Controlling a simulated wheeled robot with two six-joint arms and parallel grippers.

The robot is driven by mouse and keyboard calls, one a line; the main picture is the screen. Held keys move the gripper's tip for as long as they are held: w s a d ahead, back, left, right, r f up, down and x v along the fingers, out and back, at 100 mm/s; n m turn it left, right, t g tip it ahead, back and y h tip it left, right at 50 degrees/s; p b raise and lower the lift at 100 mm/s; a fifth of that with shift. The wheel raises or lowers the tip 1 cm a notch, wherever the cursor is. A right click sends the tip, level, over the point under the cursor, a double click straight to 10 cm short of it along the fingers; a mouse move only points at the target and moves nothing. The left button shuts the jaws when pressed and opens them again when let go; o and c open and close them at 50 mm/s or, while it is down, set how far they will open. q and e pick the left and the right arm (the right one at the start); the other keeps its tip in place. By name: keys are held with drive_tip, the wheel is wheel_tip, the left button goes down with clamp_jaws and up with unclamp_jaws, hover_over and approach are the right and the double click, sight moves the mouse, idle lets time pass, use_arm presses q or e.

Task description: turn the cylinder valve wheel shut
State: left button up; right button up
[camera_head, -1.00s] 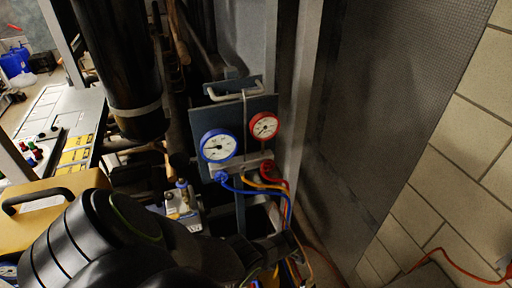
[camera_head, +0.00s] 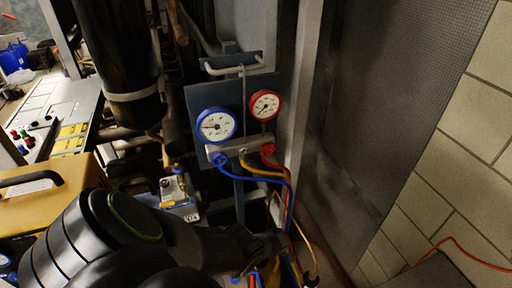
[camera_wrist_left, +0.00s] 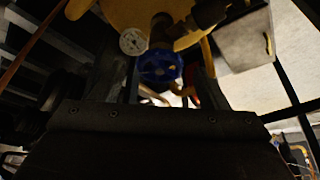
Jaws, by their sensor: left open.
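The cylinder valve wheel (camera_wrist_left: 160,66) is a blue round knob near the top middle of the left wrist view, under a yellow rounded body (camera_wrist_left: 128,14). My left gripper (camera_wrist_left: 158,92) is open, with dark fingers showing left and right of the wheel in the picture. I cannot tell whether they touch it. In the head view my left gripper (camera_head: 268,243) is at the lower middle, below the gauge panel, above a partly hidden yellow object (camera_head: 270,272). The wheel cannot be made out there. My right gripper is not in view.
A blue gauge (camera_head: 216,125) and a red gauge (camera_head: 265,105) hang on a panel with blue, yellow and red hoses dropping close to my gripper. A black cylinder (camera_head: 120,50) stands at left. A perforated grey panel (camera_head: 385,100) bounds the right side.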

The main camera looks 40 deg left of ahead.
use_arm(q)
drive_tip(key=c, duration=1)
drive_tip(key=m, duration=0.1)
drive_tip(key=m+t+p, duration=0.1)
drive_tip(key=m, duration=0.1)
drive_tip(key=m+p, duration=0.1)
drive_tip(key=shift+s+r+m+t, duration=0.1)
drive_tip(key=shift+s+m+t, duration=0.2)
drive_tip(key=shift+t, duration=0.1)
drive_tip(key=m+t+p, duration=0.1)
drive_tip(key=m, duration=0.1)
drive_tip(key=m+p, duration=0.1)
drive_tip(key=m, duration=0.1)
drive_tip(key=shift+s+m+t, duration=0.15)
drive_tip(key=shift+m+t, duration=0.15)
drive_tip(key=shift+t, duration=0.1)
drive_tip(key=shift+h, duration=0.3)
drive_tip(key=o, duration=1)
